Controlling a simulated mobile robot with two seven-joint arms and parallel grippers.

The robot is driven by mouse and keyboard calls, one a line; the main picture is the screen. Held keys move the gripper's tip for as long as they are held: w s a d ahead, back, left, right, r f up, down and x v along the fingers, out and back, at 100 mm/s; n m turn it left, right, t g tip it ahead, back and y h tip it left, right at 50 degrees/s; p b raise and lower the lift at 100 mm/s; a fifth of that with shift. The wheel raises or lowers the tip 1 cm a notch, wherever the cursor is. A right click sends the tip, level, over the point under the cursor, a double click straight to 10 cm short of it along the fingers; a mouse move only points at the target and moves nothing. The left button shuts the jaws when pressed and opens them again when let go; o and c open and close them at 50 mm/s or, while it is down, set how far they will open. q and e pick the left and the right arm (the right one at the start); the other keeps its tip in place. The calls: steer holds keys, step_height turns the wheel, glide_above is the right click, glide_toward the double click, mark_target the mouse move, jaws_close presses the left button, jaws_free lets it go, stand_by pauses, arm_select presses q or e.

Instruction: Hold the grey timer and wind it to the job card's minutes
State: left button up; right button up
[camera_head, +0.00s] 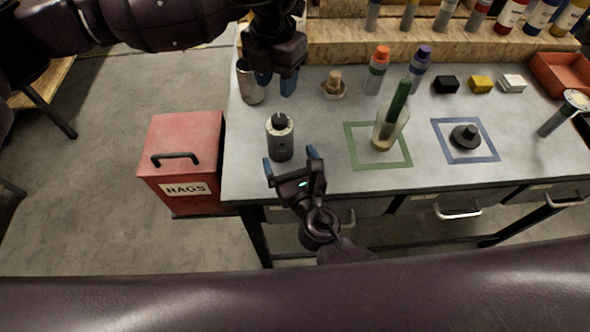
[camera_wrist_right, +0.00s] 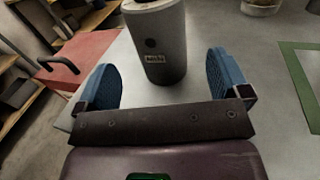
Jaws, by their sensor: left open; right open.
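The grey timer (camera_head: 281,143) stands upright near the left end of the workbench, with a dark knob on its top. In the right wrist view the timer (camera_wrist_right: 163,48) stands just beyond and between the open fingers, with a small label and a dark round spot on its side. My right gripper (camera_head: 291,166) is open at the bench's front edge, its blue fingers pointing at the timer. My left gripper (camera_head: 276,84) is open above the bench, behind and above the timer, fingers pointing down. I cannot make out a job card.
A red rags box (camera_head: 183,160) stands left of the bench. A metal cup (camera_head: 251,83) and a small dish (camera_head: 333,88) are behind the timer. A beaker with a green-handled tool (camera_head: 389,127) stands in a green square; a black disc (camera_head: 465,136) lies in a blue square.

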mark_target(279, 118)
steer(key=shift+x, duration=3.5)
steer(key=shift+c, duration=0.2)
steer(key=c, duration=1)
arm_select(q)
steer(key=shift+o, duration=0.9)
arm_select(e)
steer(key=shift+c, duration=0.2)
arm_select(q)
steer(key=shift+o, duration=0.8)
steer(key=shift+r, duration=0.3)
steer(key=shift+n, duration=0.8)
step_height(279, 118, down, 10)
steer(key=shift+f, duration=0.15)
steer(key=shift+c, duration=0.4)
steer(key=c, duration=0.9)
